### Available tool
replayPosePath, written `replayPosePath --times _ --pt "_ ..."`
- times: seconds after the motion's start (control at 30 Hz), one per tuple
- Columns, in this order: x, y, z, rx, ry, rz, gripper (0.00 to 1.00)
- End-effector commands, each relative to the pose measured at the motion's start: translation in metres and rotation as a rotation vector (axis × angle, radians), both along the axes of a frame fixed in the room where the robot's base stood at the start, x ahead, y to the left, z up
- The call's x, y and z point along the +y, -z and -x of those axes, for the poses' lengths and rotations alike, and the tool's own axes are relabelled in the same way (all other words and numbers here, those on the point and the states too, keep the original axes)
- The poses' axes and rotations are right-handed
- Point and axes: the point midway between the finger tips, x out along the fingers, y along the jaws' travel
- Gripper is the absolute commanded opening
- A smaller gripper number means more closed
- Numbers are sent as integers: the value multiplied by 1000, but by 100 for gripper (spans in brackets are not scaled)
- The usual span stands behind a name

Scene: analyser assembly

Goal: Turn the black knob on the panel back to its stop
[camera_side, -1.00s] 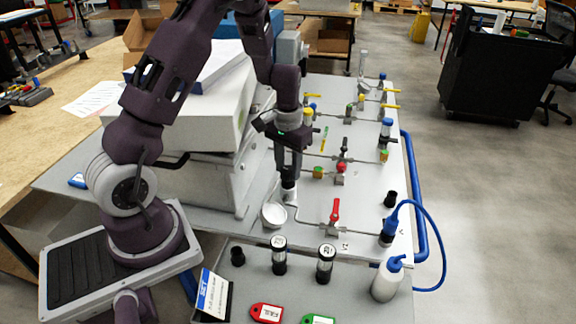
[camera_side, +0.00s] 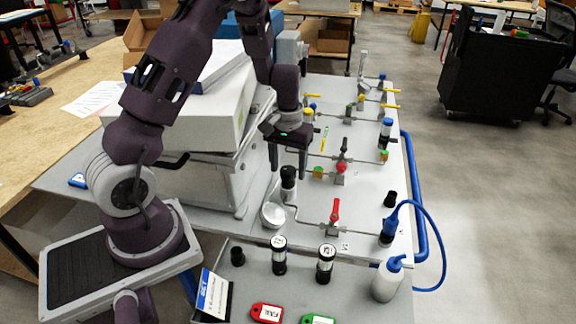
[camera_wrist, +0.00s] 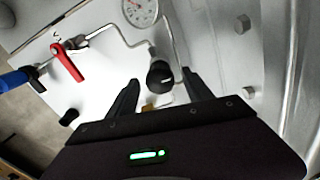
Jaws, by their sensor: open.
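The black knob (camera_side: 288,178) stands on the pale panel (camera_side: 315,210), beside the round gauge (camera_side: 273,214). In the wrist view the knob (camera_wrist: 160,76) shows a white mark on its top, near the gauge (camera_wrist: 141,11). My gripper (camera_side: 288,174) is above the knob with its two fingers apart. In the wrist view the gripper (camera_wrist: 158,88) is open, with one fingertip on each side of the knob. The side view does not clearly show whether the fingers touch it.
A red-handled valve (camera_side: 335,212) sits on the tubing at the right of the gauge. A white box (camera_side: 185,115) stands close at the left.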

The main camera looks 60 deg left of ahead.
Motion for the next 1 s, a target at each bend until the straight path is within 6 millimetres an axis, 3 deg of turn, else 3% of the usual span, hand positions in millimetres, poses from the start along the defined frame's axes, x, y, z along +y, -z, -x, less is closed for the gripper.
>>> replayPosePath --times 0.07,0.4,0.8,0.87,0.97,1.0 --pt "0 -3 0 -1 1 -1 59" --pt "0 -64 -1 -3 1 -1 59" --pt "-4 -77 1 -11 8 3 59" --pt "-15 -95 3 -39 34 11 59" --pt "-52 -148 21 -128 124 30 59" --pt "-70 -170 36 -168 173 33 59"
